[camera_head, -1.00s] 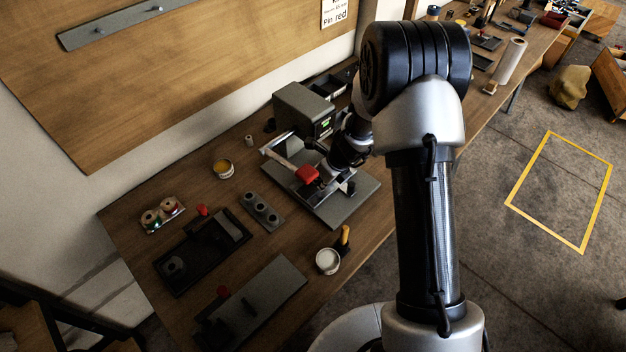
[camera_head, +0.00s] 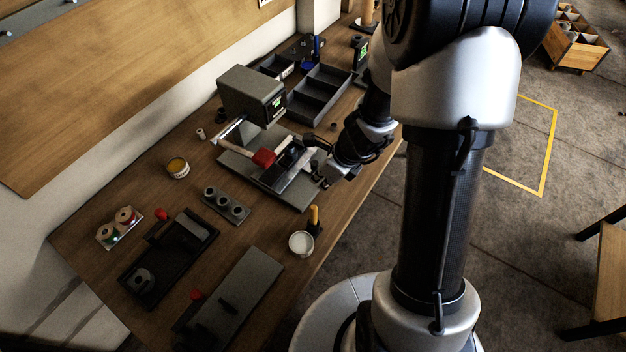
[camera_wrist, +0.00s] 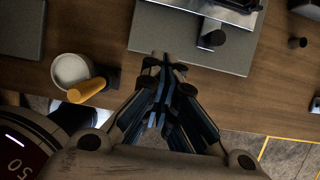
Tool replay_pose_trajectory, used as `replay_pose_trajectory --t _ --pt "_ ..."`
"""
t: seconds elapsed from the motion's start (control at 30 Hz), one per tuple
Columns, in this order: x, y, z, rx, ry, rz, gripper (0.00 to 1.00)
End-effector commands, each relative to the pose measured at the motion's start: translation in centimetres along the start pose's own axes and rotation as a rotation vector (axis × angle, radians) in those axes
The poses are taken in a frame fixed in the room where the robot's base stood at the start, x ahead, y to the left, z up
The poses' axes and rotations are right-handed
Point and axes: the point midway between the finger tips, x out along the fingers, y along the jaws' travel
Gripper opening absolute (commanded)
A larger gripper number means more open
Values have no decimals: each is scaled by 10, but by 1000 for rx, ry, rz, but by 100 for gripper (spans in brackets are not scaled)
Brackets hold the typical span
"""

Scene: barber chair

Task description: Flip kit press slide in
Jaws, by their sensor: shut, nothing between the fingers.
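The press stands on the workbench in the head view, with a grey boxy head (camera_head: 248,97) and a small green display. Its flat grey base plate (camera_head: 236,166) also shows in the wrist view (camera_wrist: 180,48). A red-ended lever (camera_head: 263,158) reaches over the base. A dark slide with bright metal edges (camera_head: 290,171) lies on the base beside the red end; part of it shows at the top of the wrist view, near a dark round knob (camera_wrist: 212,39). My gripper (camera_wrist: 164,68) is shut and empty at the base plate's front edge. In the head view my gripper (camera_head: 324,180) is partly hidden.
A white cup (camera_head: 301,244) and a yellow-handled tool (camera_head: 314,217) stand near the bench's front edge. A holed grey block (camera_head: 227,206), a black tray (camera_head: 160,272) and a grey plate (camera_head: 240,298) lie left. A divided bin (camera_head: 318,92) sits behind the press.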

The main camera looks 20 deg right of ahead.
Motion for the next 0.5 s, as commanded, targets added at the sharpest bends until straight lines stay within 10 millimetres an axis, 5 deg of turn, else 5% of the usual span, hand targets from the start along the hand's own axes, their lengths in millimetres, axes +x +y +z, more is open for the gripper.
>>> replay_pose_trajectory --t 0.33,0.5 --pt "81 0 -2 -1 2 2 0" --pt "89 0 21 -6 -1 0 0"
